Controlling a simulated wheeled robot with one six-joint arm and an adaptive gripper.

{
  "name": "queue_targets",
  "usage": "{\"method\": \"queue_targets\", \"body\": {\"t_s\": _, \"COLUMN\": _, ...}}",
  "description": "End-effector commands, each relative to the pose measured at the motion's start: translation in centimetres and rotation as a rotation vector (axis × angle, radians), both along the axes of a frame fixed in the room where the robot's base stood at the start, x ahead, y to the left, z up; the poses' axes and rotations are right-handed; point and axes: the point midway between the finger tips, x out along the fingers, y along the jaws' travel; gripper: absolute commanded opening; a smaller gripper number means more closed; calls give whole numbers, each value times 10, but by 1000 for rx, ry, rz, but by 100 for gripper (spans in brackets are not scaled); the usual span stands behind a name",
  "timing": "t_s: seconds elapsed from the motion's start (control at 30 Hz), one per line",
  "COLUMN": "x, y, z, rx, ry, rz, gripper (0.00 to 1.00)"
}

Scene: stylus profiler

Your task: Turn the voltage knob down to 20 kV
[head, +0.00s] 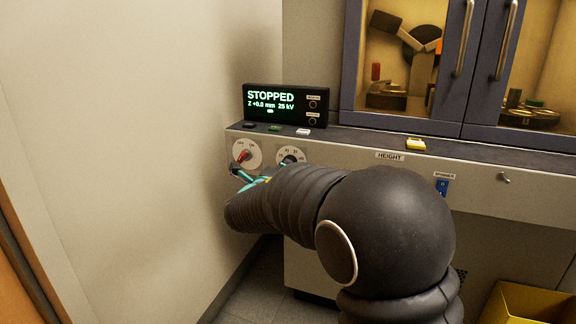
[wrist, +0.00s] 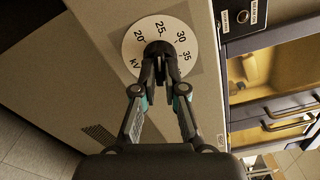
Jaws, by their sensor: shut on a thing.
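The voltage knob (wrist: 157,49) is black and sits at the centre of a round white dial (wrist: 132,52) marked 20, 25, 30, 35 and kV. My gripper (wrist: 160,70) is shut on the knob, its two fingertips together at the knob's body and hiding part of it and the dial's lower marks. In the head view the same dial (head: 297,151) is on the front panel, partly hidden by my arm. The display (head: 283,104) reads STOPPED, Z +0.0 mm, 25 kV.
A second dial with a red knob (head: 243,156) is just left of the voltage dial. A wall (head: 130,130) stands close on the left. Small buttons line the ledge below the display. A yellow button (head: 416,144) and a blue switch (head: 442,187) are to the right, below glass doors.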

Motion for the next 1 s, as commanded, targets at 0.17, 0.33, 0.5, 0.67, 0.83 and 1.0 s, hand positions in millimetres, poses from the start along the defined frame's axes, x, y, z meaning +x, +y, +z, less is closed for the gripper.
{"method": "queue_targets", "body": {"t_s": 0.17, "x": 1, "y": 0, "z": 5, "rx": -8, "ry": -4, "rz": 1, "gripper": 0}}
{"method": "queue_targets", "body": {"t_s": 0.33, "x": 1, "y": 0, "z": 5, "rx": -20, "ry": -1, "rz": 1, "gripper": 0}}
{"method": "queue_targets", "body": {"t_s": 0.5, "x": 1, "y": 0, "z": 5, "rx": -166, "ry": 52, "rz": 0, "gripper": 0}}
{"method": "queue_targets", "body": {"t_s": 0.67, "x": 1, "y": 0, "z": 5, "rx": -340, "ry": 115, "rz": -1, "gripper": 0}}
{"method": "queue_targets", "body": {"t_s": 0.83, "x": 1, "y": 0, "z": 6, "rx": -522, "ry": 182, "rz": -2, "gripper": 0}}
{"method": "queue_targets", "body": {"t_s": 1.0, "x": 1, "y": -1, "z": 6, "rx": -676, "ry": 238, "rz": -3, "gripper": 0}}
